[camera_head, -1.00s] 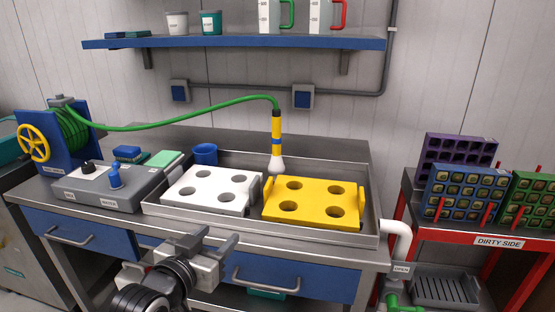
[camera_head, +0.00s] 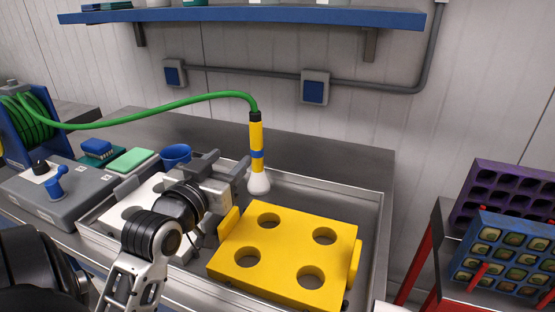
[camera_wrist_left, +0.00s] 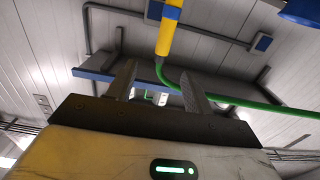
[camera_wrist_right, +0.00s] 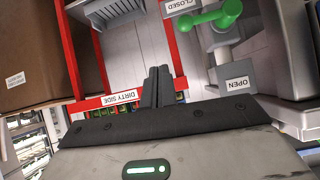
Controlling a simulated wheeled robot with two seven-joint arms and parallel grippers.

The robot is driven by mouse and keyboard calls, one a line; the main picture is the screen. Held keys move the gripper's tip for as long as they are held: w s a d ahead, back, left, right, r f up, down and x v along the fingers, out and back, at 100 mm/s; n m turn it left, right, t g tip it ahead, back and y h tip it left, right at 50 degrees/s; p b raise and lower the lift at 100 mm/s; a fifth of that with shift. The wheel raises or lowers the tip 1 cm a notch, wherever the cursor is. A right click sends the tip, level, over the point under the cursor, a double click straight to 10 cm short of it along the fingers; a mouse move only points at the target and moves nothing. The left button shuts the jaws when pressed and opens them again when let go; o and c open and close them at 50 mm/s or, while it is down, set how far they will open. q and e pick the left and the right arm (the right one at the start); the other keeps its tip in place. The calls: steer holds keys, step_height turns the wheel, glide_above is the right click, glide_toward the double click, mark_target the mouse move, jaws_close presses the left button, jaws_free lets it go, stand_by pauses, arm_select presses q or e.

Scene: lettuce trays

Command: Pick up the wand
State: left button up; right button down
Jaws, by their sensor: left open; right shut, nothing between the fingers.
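The wand (camera_head: 257,145) is a yellow tube with a blue band and a white tip. It hangs upright from the end of a green hose (camera_head: 165,105), above the sink by the yellow tray (camera_head: 285,255). My left gripper (camera_head: 225,165) is open and empty over the white tray (camera_head: 120,215), its fingers just left of the wand's lower part. The left wrist view shows the wand (camera_wrist_left: 168,30) beyond the open fingers, its blue band near the top edge. My right gripper (camera_wrist_right: 157,85) is shut and empty in the right wrist view, away from the wand.
A hose reel (camera_head: 25,130) and grey control box (camera_head: 65,190) stand at the left. A blue cup (camera_head: 175,153) sits behind the white tray. A blue shelf (camera_head: 300,15) runs above. Plug trays (camera_head: 505,255) stand on the red-framed table at the right. Bare sink floor lies right of the wand.

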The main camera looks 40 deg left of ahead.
mark_target(253, 132)
arm_select(q)
steer(key=p+x, duration=0.1)
steer(key=x, duration=0.7)
steer(key=shift+w+a+r, duration=0.1)
steer(key=shift+w+a, duration=0.1)
steer(key=shift+w, duration=0.05)
steer(key=shift+a+f+p+x, duration=0.1)
steer(key=shift+f+p+x, duration=0.1)
steer(key=shift+x, duration=1.35)
steer(key=shift+a+f+p+x, duration=0.1)
steer(key=shift+p+x, duration=0.1)
steer(key=shift+x, duration=1.3)
steer(key=shift+s, duration=0.1)
steer(key=shift+c, duration=0.2)
steer(key=shift+r, duration=0.1)
jaws_close()
